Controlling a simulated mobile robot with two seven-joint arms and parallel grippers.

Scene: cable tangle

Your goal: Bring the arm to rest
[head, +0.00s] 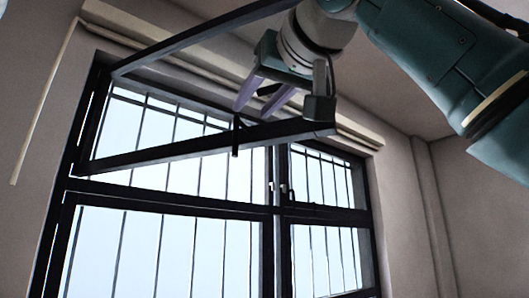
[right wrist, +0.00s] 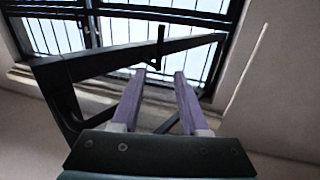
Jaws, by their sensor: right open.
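My right gripper (head: 253,111) hangs in the upper middle of the head view, on my teal arm that comes in from the top right. Its two purple fingers stand apart with nothing between them. In the right wrist view the gripper (right wrist: 160,74) also shows open and empty, pointing toward the window. My left gripper is in neither view. No cable shows in either view.
A dark-framed window (head: 168,208) with bars fills the wall. Its tilted upper sash (head: 190,150) juts out close to my right gripper in the picture; I cannot tell whether they touch. A thin pale rod (head: 45,100) hangs at the left. Bare wall (head: 485,215) lies at the right.

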